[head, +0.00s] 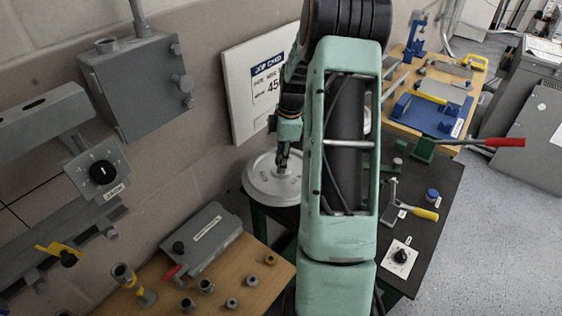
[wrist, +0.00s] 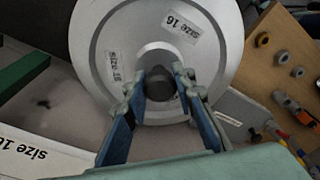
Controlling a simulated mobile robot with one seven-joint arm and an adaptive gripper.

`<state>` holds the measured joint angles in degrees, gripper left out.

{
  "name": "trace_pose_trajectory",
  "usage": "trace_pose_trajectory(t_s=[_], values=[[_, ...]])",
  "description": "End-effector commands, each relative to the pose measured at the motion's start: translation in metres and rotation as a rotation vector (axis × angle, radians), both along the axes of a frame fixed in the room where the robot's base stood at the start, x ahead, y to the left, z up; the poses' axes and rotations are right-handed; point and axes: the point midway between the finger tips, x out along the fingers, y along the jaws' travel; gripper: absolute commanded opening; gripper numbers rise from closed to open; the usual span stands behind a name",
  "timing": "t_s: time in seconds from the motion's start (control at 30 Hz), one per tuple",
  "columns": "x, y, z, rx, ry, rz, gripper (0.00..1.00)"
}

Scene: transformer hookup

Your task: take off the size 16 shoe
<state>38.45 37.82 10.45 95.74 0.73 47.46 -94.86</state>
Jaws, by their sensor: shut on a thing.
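The size 16 shoe (head: 262,187) is a pale grey round disc on the dark bench in the head view. It fills the upper middle of the wrist view (wrist: 98,35), with two "size 16" labels on its face. A dark round knob (wrist: 159,88) stands at its centre. My gripper (wrist: 161,82) has a finger on either side of the knob and is shut on it. In the head view my gripper (head: 283,163) is over the middle of the disc. My arm hides the disc's right side there. Whether the disc is clear of its support cannot be told.
A white job card board (head: 245,105) leans on the wall behind the disc. A wooden bench with small fittings (head: 231,303) and a grey box (head: 205,238) is at front left. A red-handled lever (head: 500,142) and yellow-handled tool (head: 425,214) are at the right.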

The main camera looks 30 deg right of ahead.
Motion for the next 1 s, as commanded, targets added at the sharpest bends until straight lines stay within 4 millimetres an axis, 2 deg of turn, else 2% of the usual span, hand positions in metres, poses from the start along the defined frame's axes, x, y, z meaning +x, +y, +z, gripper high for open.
trace_pose_trajectory(t_s=[0.53, 1.0], values=[[0.001, -0.001, 0.008, -0.002, -0.004, 0.000, 0.00], [0.001, -0.001, 0.043, -0.001, -0.003, 0.000, 0.00]])
